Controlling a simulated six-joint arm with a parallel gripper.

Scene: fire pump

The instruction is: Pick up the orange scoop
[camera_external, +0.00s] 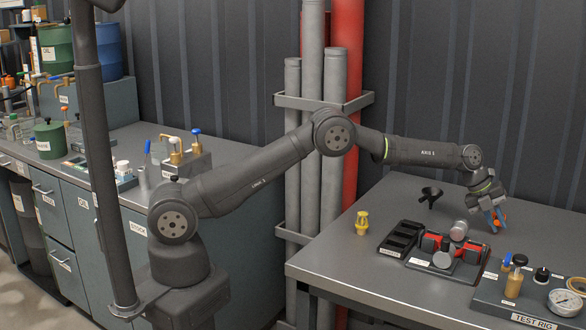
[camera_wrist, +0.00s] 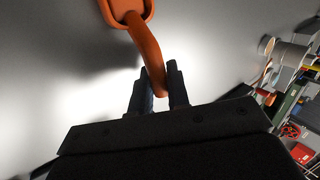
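The orange scoop (camera_wrist: 143,45) shows in the wrist view, with its curved handle running down from a wide head cut off by the top edge. My gripper (camera_wrist: 160,88) has its two dark fingers close together on either side of the handle end, with almost no gap, and looks shut on it. In the external view my gripper (camera_external: 494,217) is low over the back right of the table, and a small orange part of the scoop (camera_external: 501,214) shows beside its blue fingers. I cannot tell whether the scoop touches the table.
On the table (camera_external: 340,262) are a black funnel (camera_external: 430,196), a yellow part (camera_external: 362,223), a black tray (camera_external: 402,238), a red and grey pump assembly (camera_external: 447,246) and a test rig (camera_external: 525,295) with a gauge. Grey and red pipes (camera_external: 346,95) stand behind.

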